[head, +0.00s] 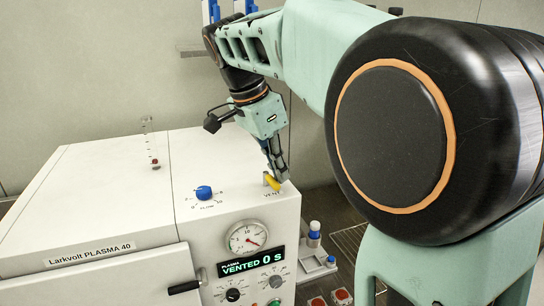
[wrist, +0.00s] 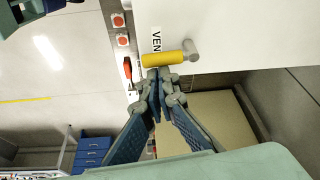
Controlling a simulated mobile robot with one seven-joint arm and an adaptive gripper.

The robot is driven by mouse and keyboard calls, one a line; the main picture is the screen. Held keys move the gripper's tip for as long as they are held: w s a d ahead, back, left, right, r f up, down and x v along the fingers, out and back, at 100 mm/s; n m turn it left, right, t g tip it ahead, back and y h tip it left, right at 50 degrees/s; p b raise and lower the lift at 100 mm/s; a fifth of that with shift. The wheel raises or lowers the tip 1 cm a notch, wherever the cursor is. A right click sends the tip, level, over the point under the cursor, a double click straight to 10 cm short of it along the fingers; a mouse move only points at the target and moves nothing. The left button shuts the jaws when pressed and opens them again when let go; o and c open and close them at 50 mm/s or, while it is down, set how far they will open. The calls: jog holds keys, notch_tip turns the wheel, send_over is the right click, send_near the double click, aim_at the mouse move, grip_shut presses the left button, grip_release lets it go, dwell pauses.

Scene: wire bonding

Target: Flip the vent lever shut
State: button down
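The yellow vent lever (head: 272,184) sits on the top right corner of the white plasma machine, beside its VENT label and a small grey post. In the wrist view the lever (wrist: 163,60) lies sideways across the picture, its grey pivot at its right end. My gripper (head: 281,175) reaches down to the lever from above. In the wrist view the blue-padded fingers of my gripper (wrist: 156,77) come together at the tips, just below the lever, with nothing visible between them. I cannot tell whether the tips touch the lever.
The white plasma machine (head: 110,200) has a blue flow knob (head: 204,192), a dial gauge (head: 248,238) and a display (head: 252,262) reading "VENTED 0 S".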

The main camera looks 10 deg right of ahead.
jog(key=shift+s+a, duration=0.1)
jog(key=shift+a, duration=0.05)
dwell(0.5)
jog(key=d, duration=0.1)
jog(key=d+r+p, duration=0.1)
jog(key=d, duration=0.1)
jog(key=shift+w+d+r, duration=0.15)
jog(key=shift+w+d, duration=0.25)
jog(key=w+v, duration=0.1)
jog(key=v, duration=0.8)
jog(key=shift+s+a+r+p, duration=0.2)
jog(key=shift+a+r+p, duration=0.05)
jog(key=shift+r+p, duration=0.05)
jog(key=shift+r, duration=0.1)
